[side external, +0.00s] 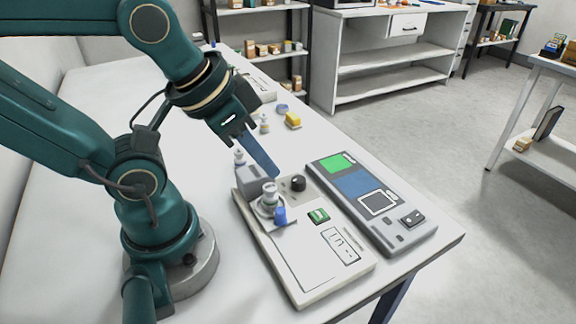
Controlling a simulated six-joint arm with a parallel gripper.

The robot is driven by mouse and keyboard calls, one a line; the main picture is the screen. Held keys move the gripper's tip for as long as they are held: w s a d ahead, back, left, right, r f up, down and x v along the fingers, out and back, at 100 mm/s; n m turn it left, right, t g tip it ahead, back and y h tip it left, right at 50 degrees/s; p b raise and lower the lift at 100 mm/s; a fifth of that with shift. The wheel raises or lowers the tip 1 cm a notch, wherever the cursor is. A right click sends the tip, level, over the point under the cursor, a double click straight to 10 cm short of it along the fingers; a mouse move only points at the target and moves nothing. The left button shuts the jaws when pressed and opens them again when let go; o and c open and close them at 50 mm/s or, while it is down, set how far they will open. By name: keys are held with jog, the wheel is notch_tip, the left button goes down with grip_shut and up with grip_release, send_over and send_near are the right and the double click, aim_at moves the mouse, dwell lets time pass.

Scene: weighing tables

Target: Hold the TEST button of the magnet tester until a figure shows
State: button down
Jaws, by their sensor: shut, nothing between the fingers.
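Two instruments lie side by side on the white table; no lettering is legible, so I cannot tell for sure which is the magnet tester. The left one is a white panel instrument (292,262) with a grey block (252,182), a round metal fitting (268,203), a blue knob-like part (280,215), a black round knob (298,183) and a small green display (319,216). My gripper (274,172) is shut and empty, pointing down just above the far end of this panel, between the grey block and the black knob. Whether its tip touches anything is unclear. No figure is readable.
The right instrument (395,238) is grey, with a bright green screen, a blue area, a framed white square and a black switch. The table's right edge is close to the grey instrument.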

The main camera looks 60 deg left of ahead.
dwell(0.6)
jog(key=w+a+r+m+t+h, duration=0.1)
jog(key=w+a+r+m+t, duration=0.1)
jog(key=w+r+m+t, duration=1.1)
jog(key=s+f+m+g+h, duration=0.2)
jog(key=f+m+g+h, duration=0.1)
jog(key=f+g, duration=0.3)
jog(key=s+d+f+m+g+h, duration=0.1)
jog(key=f+m+g+h, duration=0.2)
jog(key=f+g, duration=0.4)
notch_tip(320, 180, down, 2)
jog(key=shift+s+d+f+m, duration=0.15)
jog(key=shift+s+f+m, duration=0.1)
jog(key=shift+s+m, duration=0.15)
